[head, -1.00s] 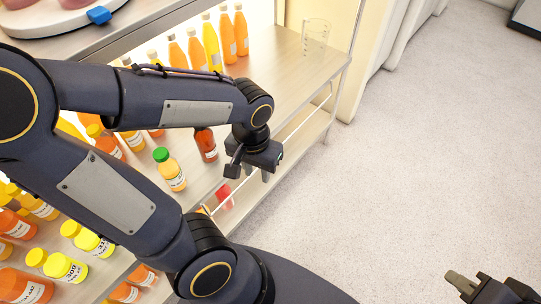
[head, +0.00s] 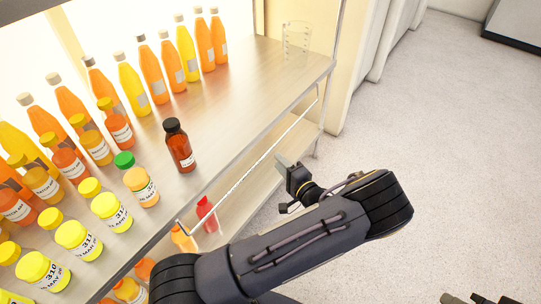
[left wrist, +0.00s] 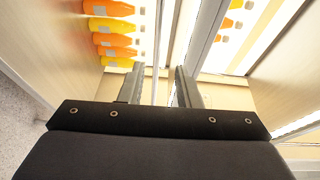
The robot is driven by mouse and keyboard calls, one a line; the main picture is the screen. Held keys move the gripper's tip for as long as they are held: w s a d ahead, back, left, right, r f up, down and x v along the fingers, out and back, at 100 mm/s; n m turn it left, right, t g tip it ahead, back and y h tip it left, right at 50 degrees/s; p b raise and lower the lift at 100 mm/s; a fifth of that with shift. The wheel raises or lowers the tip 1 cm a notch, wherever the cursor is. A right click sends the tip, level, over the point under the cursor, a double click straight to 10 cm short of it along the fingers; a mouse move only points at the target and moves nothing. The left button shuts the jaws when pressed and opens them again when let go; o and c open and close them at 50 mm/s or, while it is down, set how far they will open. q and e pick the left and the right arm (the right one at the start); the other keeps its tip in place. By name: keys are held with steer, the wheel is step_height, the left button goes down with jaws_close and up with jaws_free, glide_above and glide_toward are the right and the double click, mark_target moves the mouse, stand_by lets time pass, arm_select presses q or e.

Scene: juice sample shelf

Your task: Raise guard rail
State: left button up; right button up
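In the left wrist view a thin pale rod (left wrist: 161,45), apparently the rail, runs between the fingers. My left gripper (head: 284,182) is in front of the shelf near the rail. In the left wrist view the left gripper (left wrist: 158,78) is open, its fingers apart; I see no grip on the rod. My right gripper (head: 480,299) barely shows at the bottom right edge, mostly cut off.
The upper shelf (head: 250,95) holds several juice bottles, a dark red-brown bottle (head: 179,146), a green-capped bottle (head: 139,180) and a clear beaker (head: 297,42). A red item (head: 207,215) and orange bottles stand on the lower shelf (head: 236,205). The floor (head: 430,150) at right is clear.

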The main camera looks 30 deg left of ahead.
mark_target(271, 149)
arm_select(q)
steer(key=shift+m+t, duration=0.3)
steer(key=shift+t, duration=0.1)
steer(key=x, duration=0.5)
steer(key=b+x, duration=0.1)
steer(key=x, duration=0.1)
steer(key=shift+w+f, duration=0.3)
steer(key=shift+w, duration=0.25)
jaws_close()
